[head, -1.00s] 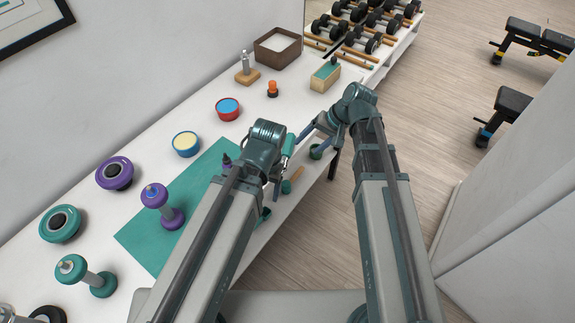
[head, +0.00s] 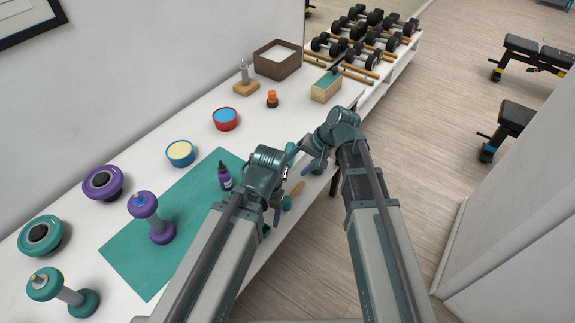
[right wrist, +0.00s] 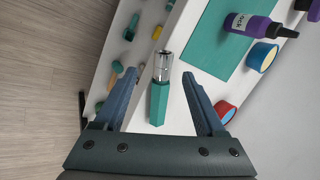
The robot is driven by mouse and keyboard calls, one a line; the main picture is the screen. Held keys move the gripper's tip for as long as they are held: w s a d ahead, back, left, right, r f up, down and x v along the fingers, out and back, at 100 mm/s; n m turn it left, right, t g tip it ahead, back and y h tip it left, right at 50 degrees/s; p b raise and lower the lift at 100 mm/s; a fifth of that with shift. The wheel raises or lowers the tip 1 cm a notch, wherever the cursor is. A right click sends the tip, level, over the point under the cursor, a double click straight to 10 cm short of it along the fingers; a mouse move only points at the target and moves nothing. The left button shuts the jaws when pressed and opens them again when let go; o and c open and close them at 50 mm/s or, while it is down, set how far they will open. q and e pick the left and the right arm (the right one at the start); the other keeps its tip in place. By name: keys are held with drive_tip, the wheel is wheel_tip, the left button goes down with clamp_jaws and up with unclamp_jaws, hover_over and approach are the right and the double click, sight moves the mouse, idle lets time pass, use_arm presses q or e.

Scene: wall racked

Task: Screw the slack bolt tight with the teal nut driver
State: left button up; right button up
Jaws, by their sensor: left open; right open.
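The teal nut driver (right wrist: 158,100), with a teal handle and silver socket, shows in the right wrist view between the spread fingers of my right gripper (right wrist: 165,95). The fingers look apart from it. In the head view it is mostly hidden by my grippers. My right gripper (head: 304,162) is open by the bench's front edge. My left gripper (head: 273,208) is open just below it. A purple dumbbell (head: 158,227) stands upright on the teal mat (head: 133,258). A teal dumbbell (head: 72,295) stands nearer the left. I cannot tell which holds the slack bolt.
A purple bottle (head: 224,178) stands on the mat. A yellow-filled blue bowl (head: 180,153), a red bowl (head: 225,119), loose purple (head: 103,183) and teal (head: 40,236) plates and a brown box (head: 278,60) are on the white bench. Several items lie on its lower shelf.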

sight(286, 173)
drive_tip(key=b+x, duration=0.4)
drive_tip(key=x, duration=0.1)
drive_tip(key=shift+w+a, duration=0.2)
drive_tip(key=shift+a, duration=0.05)
clamp_jaws()
idle(0.4)
